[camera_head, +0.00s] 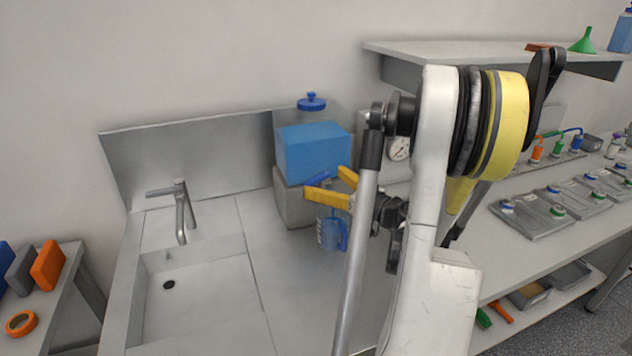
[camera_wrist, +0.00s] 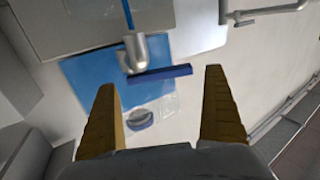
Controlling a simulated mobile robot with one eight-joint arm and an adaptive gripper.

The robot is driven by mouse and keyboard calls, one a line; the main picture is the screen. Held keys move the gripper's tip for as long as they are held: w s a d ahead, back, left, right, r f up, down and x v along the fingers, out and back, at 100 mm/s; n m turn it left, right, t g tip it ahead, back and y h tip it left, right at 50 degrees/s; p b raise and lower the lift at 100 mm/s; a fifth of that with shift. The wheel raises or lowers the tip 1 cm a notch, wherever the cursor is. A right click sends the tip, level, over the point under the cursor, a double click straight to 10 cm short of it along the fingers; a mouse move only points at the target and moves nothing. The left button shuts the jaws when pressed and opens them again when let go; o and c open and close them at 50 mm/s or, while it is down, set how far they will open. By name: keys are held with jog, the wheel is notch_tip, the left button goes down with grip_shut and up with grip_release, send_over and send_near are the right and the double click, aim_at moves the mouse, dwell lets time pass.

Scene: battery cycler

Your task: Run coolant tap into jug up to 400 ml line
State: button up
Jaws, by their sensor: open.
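The coolant tank (camera_head: 312,152) holds blue liquid and stands on a grey block. Its tap (camera_wrist: 137,52) has a metal spout and a blue lever (camera_head: 317,180), which lies crosswise in the upside-down wrist view (camera_wrist: 165,74). A thin blue line, apparently a coolant stream (camera_wrist: 128,14), leaves the spout. The clear jug (camera_head: 324,232) stands on the counter below the tap with blue inside; its level against the marks is unreadable, partly hidden by my arm. My gripper (camera_head: 324,181) is open, its yellow fingers on either side of the lever in the wrist view (camera_wrist: 160,80); contact cannot be told.
A sink (camera_head: 200,300) with a faucet (camera_head: 181,212) lies to the left. A gauge (camera_head: 399,148) is on the wall behind my arm. Grey trays (camera_head: 532,220) stand on the right bench under a shelf (camera_head: 400,50). The counter between sink and jug is clear.

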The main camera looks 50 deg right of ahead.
jog(key=shift+w, duration=1.4)
